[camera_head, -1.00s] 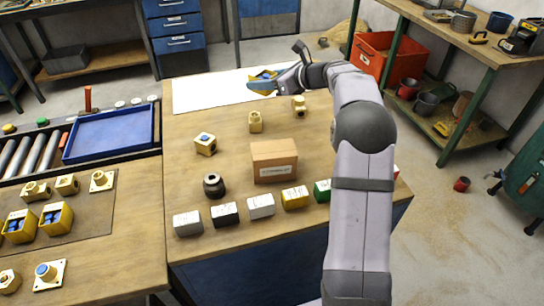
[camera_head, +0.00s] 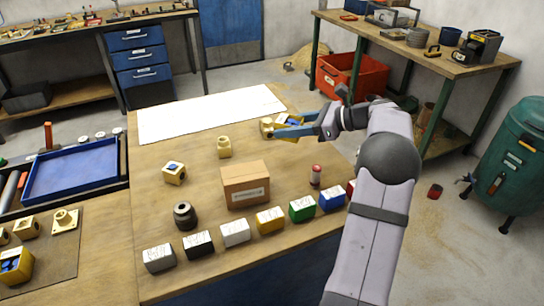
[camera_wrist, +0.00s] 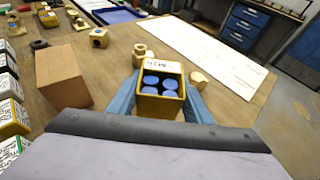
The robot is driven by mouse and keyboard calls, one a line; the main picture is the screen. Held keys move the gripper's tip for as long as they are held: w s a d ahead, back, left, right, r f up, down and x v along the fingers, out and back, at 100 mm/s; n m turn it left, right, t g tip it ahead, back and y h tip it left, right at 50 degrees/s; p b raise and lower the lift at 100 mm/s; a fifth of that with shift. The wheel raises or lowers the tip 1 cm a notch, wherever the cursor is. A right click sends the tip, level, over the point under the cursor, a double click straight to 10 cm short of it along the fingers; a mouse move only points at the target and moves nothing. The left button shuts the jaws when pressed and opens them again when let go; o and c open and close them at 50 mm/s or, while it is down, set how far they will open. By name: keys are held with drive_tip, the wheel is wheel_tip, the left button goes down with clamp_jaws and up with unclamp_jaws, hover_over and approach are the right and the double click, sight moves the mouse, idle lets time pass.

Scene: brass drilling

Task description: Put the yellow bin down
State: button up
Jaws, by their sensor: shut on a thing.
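The yellow bin (camera_wrist: 164,70) holds several blue round-topped pieces and has a white label on its rim. My gripper (camera_wrist: 160,104) is shut on it, with one blue finger along each side. In the head view my gripper (camera_head: 297,126) is at the right part of the wooden table, with the bin (camera_head: 291,118) partly hidden between the fingers. The bin looks upright. I cannot tell whether its bottom touches the table.
A brass fitting (camera_head: 266,128) is close beside the bin. A white sheet (camera_head: 212,112) covers the table's back. A cardboard box (camera_head: 245,185), a red-topped can (camera_head: 315,175) and a row of labelled coloured blocks (camera_head: 270,220) stand nearer the front.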

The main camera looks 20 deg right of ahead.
sight(287, 157)
drive_tip(key=shift+f+p, duration=0.55)
drive_tip(key=shift+f, duration=3.3)
drive_tip(key=shift+f, duration=0.15)
drive_tip(key=o, duration=1.2)
drive_tip(key=shift+r, duration=0.2)
drive_tip(key=b+v, duration=0.2)
drive_tip(key=v, duration=1)
